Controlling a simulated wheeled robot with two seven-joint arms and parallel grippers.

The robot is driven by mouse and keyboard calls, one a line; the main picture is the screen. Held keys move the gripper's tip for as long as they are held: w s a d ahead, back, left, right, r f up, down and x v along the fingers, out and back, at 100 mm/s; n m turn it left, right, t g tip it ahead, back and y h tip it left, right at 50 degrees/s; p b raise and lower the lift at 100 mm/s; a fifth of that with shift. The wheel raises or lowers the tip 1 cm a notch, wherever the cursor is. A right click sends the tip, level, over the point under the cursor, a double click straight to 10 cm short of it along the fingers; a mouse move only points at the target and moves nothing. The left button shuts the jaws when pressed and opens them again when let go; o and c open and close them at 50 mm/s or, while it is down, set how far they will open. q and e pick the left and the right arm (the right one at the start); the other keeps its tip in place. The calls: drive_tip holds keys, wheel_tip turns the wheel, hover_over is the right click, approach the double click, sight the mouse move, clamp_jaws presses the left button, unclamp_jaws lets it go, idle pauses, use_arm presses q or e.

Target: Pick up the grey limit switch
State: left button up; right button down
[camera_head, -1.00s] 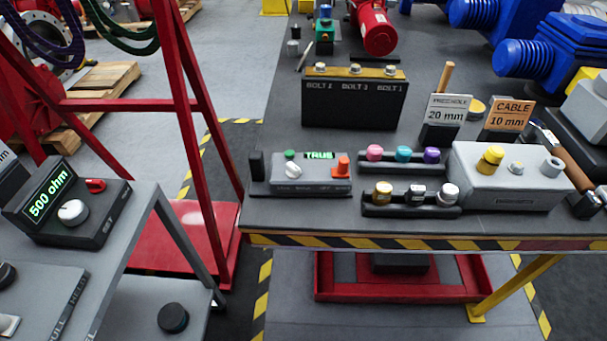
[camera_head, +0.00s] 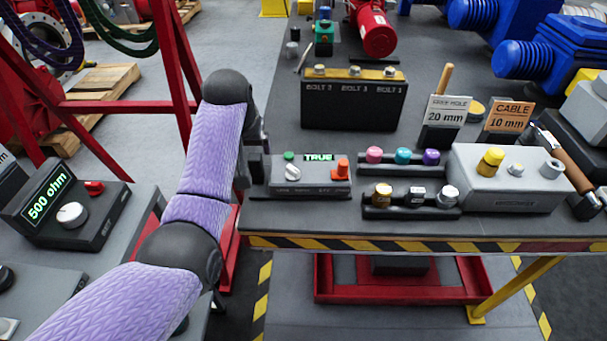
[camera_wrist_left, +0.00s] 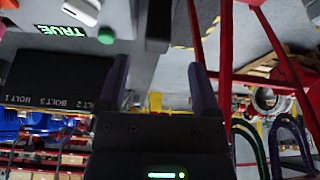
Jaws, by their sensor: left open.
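A small upright dark grey block (camera_head: 257,167), which may be the limit switch, stands at the table's left edge beside the grey box with the TRUE display (camera_head: 310,177). The block also shows in the left wrist view (camera_wrist_left: 159,22), ahead of the gap between my fingers. My left gripper (camera_wrist_left: 161,72) is open, with nothing between its two purple fingers. In the head view my left forearm reaches up to the left of the block and hides part of the gripper. My right gripper is not in view.
The black bolt box (camera_head: 354,103) stands behind the TRUE box. Racks of coloured knobs (camera_head: 410,205) and a grey box with a yellow knob (camera_head: 507,185) are to the right. A red frame (camera_head: 110,105) and a 500 ohm box (camera_head: 85,225) are on the left.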

sight(255, 156)
use_arm(q)
drive_tip(key=x, duration=0.5)
drive_tip(key=shift+w+d+f, duration=0.15)
drive_tip(key=shift+w+f, duration=0.05)
drive_tip(key=shift+c, duration=0.3)
clamp_jaws()
idle(0.9)
